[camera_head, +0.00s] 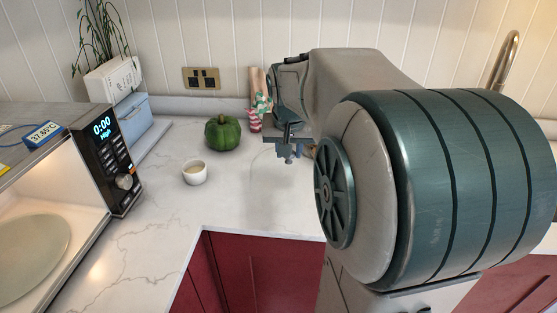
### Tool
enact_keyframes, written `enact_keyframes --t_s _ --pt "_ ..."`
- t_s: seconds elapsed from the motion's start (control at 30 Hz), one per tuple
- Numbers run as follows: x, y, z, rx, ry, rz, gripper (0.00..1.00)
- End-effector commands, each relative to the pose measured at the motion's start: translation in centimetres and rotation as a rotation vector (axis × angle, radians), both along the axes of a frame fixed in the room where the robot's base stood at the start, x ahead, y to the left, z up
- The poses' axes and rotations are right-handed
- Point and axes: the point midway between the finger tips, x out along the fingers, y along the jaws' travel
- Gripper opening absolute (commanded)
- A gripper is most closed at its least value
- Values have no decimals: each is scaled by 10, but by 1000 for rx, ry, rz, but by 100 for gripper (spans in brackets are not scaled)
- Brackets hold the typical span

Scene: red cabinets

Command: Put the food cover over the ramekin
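The small white ramekin (194,172) stands upright on the white marble counter, left of the middle, with something cream-coloured inside. My gripper (287,157) hangs over the counter to the right of the ramekin, apart from it.
A striped figure-like item (255,115) stands near the back wall. An open microwave (112,158) with a glass plate (30,255) is at left. The counter (245,205) in front of my gripper is clear. A tap (503,60) is at right.

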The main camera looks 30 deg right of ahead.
Motion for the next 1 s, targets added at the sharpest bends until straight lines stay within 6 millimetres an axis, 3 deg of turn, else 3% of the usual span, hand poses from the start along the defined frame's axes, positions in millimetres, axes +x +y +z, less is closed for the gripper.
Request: enact_keyframes --t_s 0.3,0.43,0.53,0.67,0.77,1.0 --pt "-51 -44 40 -1 -4 -2 0" --pt "-61 -53 50 -1 -3 -1 0" --pt "-58 -54 56 -1 0 20 0" --pt "-32 -44 67 -1 9 104 0" --pt "4 -25 77 -1 15 211 0" --pt "96 43 88 -3 22 506 0"
